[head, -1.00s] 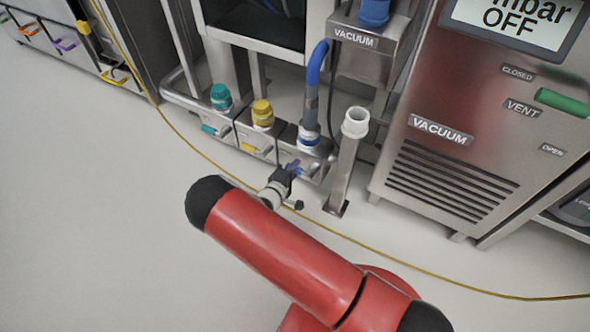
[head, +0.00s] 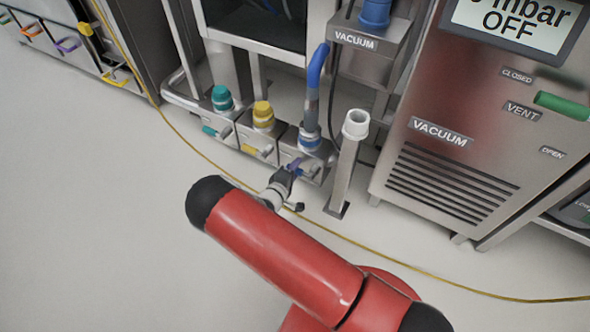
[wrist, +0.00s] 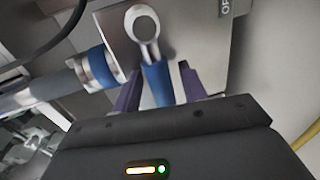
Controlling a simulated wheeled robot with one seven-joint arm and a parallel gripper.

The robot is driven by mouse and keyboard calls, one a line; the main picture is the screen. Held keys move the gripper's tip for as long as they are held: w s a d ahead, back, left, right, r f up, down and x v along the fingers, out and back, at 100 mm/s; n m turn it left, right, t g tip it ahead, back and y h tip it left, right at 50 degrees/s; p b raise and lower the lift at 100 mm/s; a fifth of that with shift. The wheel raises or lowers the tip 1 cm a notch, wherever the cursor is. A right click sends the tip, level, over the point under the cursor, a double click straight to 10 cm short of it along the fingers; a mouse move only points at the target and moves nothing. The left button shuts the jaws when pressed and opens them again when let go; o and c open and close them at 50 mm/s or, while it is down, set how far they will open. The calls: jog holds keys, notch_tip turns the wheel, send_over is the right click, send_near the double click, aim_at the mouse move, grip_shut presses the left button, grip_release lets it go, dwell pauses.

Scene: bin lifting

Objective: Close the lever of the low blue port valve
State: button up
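The low blue port valve (head: 312,143) is the right one of three low ports, with a grey hose joined at its blue collar. In the wrist view its blue lever (wrist: 158,86) hangs from a round metal pivot and points down toward my gripper (wrist: 160,88). The two purple fingers are apart, one on each side of the lever. The left finger is very near the lever; a small gap shows on the right. In the head view my gripper (head: 294,166) is at the front of this port and hides part of the lever.
A teal port (head: 222,98) and a yellow port (head: 263,115) stand to the left. A metal post with a white pipe end (head: 355,124) stands close on the right, before the vacuum cabinet (head: 440,150). A yellow cable (head: 400,262) crosses the open floor.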

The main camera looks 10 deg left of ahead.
jog(key=v, duration=0.8)
jog(key=shift+p, duration=0.35)
jog(key=shift+f, duration=0.1)
